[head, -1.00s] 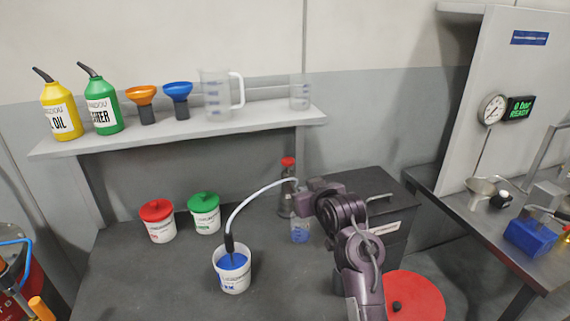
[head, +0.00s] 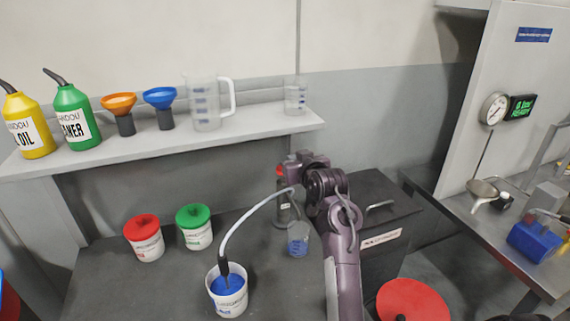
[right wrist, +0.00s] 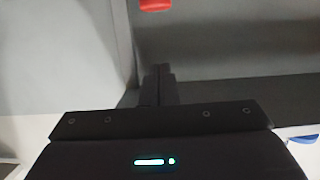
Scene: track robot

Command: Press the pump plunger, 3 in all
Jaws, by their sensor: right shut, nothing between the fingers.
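The pump (head: 284,211) is a dark upright cylinder at the back of the bench, with a red plunger knob (head: 280,170) on top. The knob also shows at the top edge of the right wrist view (right wrist: 155,5). A pale hose (head: 248,219) runs from the pump area into an open white bucket (head: 231,303) of blue liquid. A clear beaker (head: 298,242) with some blue in it stands in front of the pump. My right gripper (head: 294,160) is shut and empty, close beside the knob; its fingers (right wrist: 160,85) show apart from it. My left gripper is out of view.
Red-lidded (head: 145,240) and green-lidded (head: 195,229) tubs stand left on the bench. A dark drawer box (head: 385,225) is right of my arm. A shelf (head: 160,140) with bottles, funnels and jugs hangs behind. A red round lid (head: 415,302) lies at lower right.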

